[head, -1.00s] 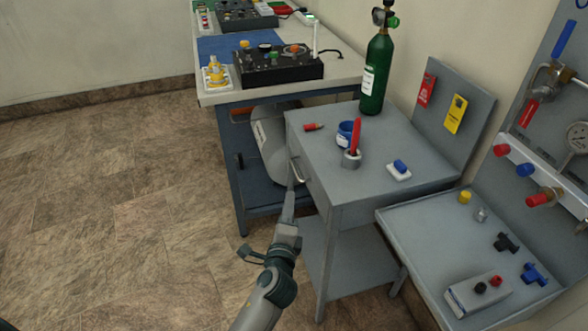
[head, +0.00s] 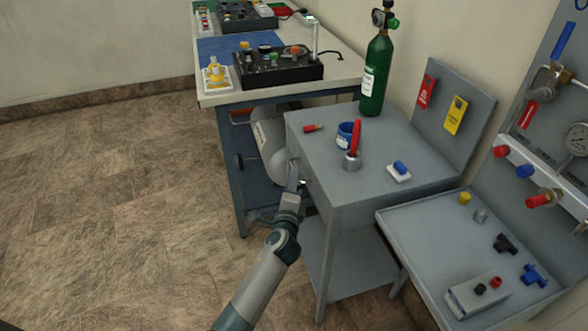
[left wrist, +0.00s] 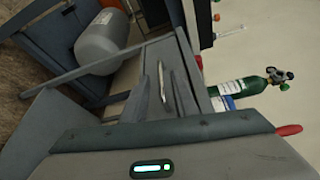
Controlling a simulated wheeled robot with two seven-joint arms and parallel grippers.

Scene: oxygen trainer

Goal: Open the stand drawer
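The grey stand (head: 345,200) has its drawer front on its left side in the head view, and the drawer looks shut. My left gripper (head: 293,178) is at that drawer front and hides most of the handle in the head view. My right gripper is in neither view.
On the stand top are a red-handled tool (head: 354,140), a blue jar (head: 345,130), a green cylinder (head: 376,75) and small parts. A workbench (head: 215,95) with a grey tank (head: 268,140) stands behind. The floor (head: 120,200) left of the stand is clear.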

